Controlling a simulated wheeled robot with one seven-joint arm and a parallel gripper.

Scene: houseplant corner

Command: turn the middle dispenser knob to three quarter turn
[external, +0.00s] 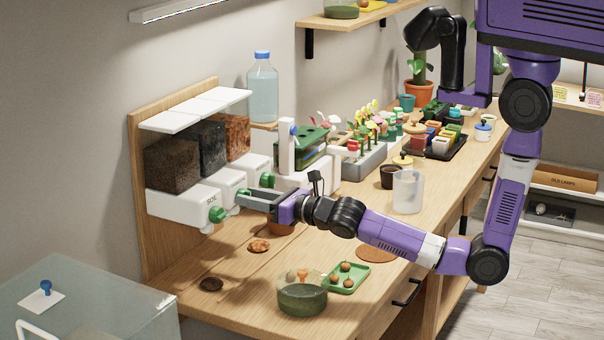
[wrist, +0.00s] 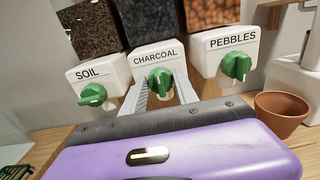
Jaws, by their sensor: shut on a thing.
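Three white dispensers labelled SOIL, CHARCOAL and PEBBLES stand in a row on a wooden backboard. The middle one, the charcoal dispenser (wrist: 153,57), carries a green knob (wrist: 160,78) whose grip stands roughly upright in the wrist view. My gripper (wrist: 163,97) reaches up to this knob and is shut on it, one grey ribbed finger on each side. In the external view my gripper (external: 243,202) comes in from the right and largely hides the middle knob. The soil knob (wrist: 92,95) at left and the pebbles knob (wrist: 236,66) at right are apart from my fingers.
A terracotta pot (wrist: 281,114) stands right of my gripper. On the bench below are a saucer-like pile of pebbles (external: 259,246), a glass bowl (external: 302,296) and a green tray (external: 346,278). A clear jug (external: 408,192) stands behind my forearm.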

